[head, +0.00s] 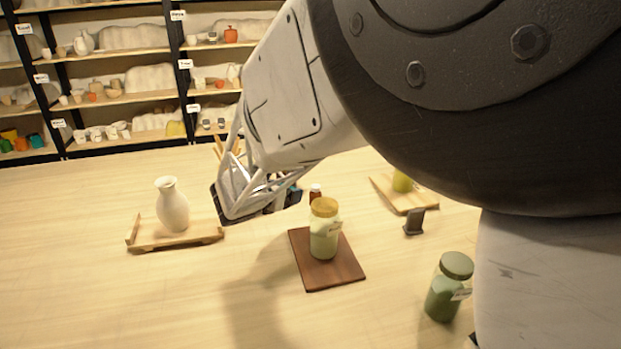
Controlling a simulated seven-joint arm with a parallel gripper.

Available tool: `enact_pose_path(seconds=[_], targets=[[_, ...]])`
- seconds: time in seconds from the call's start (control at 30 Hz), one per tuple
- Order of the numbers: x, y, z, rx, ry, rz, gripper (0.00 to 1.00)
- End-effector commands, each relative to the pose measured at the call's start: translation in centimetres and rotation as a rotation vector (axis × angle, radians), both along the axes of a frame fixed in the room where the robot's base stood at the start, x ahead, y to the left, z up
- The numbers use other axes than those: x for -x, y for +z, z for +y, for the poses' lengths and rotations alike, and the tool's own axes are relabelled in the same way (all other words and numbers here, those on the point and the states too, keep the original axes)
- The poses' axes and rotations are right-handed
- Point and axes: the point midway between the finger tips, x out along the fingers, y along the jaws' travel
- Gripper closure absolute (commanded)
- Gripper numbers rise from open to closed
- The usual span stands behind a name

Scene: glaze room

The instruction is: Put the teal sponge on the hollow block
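My gripper (284,200) hangs above the table, between the white vase and the pale green jar. Its fingertips are small and partly hidden by its own frame, so I cannot tell whether it is open or shut. A small dark bluish patch shows at its tip; I cannot tell whether this is the teal sponge or part of the gripper. No teal sponge can be made out clearly elsewhere on the table. No hollow block can be made out for certain; a small dark grey piece (414,222) stands at the right, in front of a wooden board.
A white vase stands on a wooden tray (135,243) at left. A pale green jar (323,240) stands on a brown board (343,276). A darker green jar (445,295) is front right. A small dark red bottle (315,194) is behind. The front left table is clear.

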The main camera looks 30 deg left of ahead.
Motion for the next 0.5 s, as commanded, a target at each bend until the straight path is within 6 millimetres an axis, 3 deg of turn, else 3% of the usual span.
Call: enact_pose_path(seconds=[0.2, 0.5], targets=[[4.0, -0.2, 2.0, 0.002, 0.032, -0.004, 0.49], [6.0, 0.1, 2.9, -0.002, 0.048, -0.009, 0.49]])
